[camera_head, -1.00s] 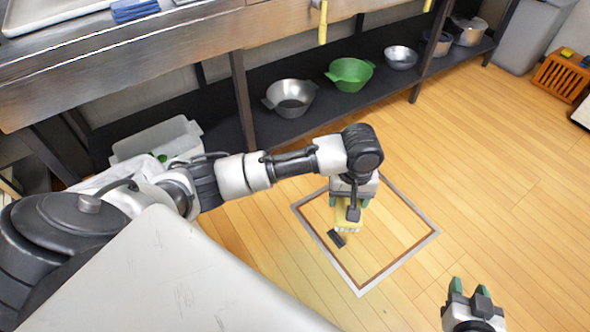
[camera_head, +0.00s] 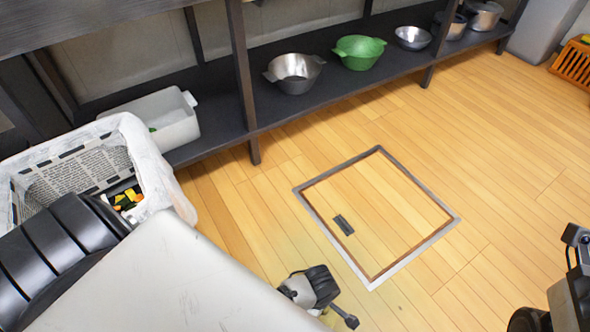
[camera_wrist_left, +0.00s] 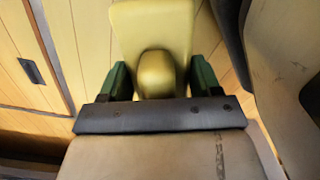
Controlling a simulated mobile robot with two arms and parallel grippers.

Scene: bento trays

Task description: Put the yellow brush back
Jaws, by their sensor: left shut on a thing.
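The yellow brush (camera_wrist_left: 152,32) shows in the left wrist view as a flat yellow body with a rounded yellow knob below it. My left gripper (camera_wrist_left: 158,78) has a green finger on each side of the knob and is shut on the brush. The brush's bristles are not visible.
A floor hatch (camera_head: 333,247) with a grey frame lies on the wood floor. A low shelf (camera_head: 222,114) holds a white bin (camera_head: 178,128), metal bowls and a green bowl (camera_head: 358,52). A lined basket (camera_head: 150,165) stands at left.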

